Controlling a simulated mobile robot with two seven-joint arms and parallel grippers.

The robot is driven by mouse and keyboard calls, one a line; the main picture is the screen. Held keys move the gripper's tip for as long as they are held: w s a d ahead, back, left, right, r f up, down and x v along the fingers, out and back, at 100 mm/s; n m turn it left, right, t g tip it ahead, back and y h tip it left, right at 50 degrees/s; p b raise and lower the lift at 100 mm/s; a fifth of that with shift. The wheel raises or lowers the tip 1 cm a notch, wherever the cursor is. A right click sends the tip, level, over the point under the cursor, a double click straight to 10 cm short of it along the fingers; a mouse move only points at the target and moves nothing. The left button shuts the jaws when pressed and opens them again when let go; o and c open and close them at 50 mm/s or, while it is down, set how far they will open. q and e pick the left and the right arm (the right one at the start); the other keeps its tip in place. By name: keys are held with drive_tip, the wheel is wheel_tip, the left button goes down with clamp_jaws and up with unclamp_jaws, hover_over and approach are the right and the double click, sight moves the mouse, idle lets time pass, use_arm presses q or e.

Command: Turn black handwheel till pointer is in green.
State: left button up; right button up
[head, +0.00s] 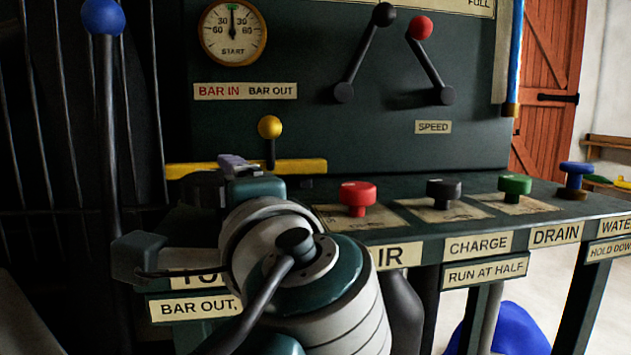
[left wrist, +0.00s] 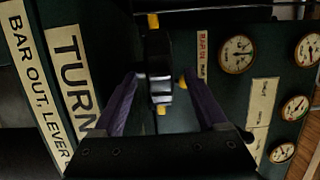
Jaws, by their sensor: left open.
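The black handwheel (head: 444,190) is a small black knob on the shelf above the CHARGE label, between a red and a green one. My left gripper (head: 235,162) is left of it, well apart, near the yellow bar. In the left wrist view its purple fingers (left wrist: 158,78) stand open on either side of a dark piece with bright bands; I cannot tell whether they touch it. A START gauge (head: 233,32) has its pointer straight up at a small green mark. I cannot tell which gauge belongs to the black handwheel. My right gripper is not in view.
The red handwheel (head: 358,196), green handwheel (head: 515,186) and blue handwheel (head: 576,177) share the shelf. A yellow-ball lever (head: 270,128) rises behind my gripper. A tall blue-knobbed lever (head: 104,120) stands at left. Two levers are on the panel. More gauges (left wrist: 296,108) show in the wrist view.

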use_arm(q)
drive_tip(key=v, duration=0.7)
drive_tip(key=shift+p, duration=0.4)
drive_tip(key=shift+a, duration=0.1)
drive_tip(key=s+a+r+n+g+h+p, duration=0.35)
drive_tip(key=s+a+n+g+p, duration=0.4)
drive_tip(key=p, duration=1.25)
drive_tip(key=s+a+r+n+g+h+p, duration=0.2)
drive_tip(key=s+r+g+h+p, duration=0.35)
drive_tip(key=s+r+p, duration=1.3)
wheel_tip(320, 180, up, 35)
drive_tip(key=w+t+p, duration=0.1)
drive_tip(key=p, duration=3.6)
drive_tip(key=shift+w+d+r, duration=0.15)
drive_tip(key=shift+w+r, duration=0.05)
drive_tip(key=shift+w, duration=0.2)
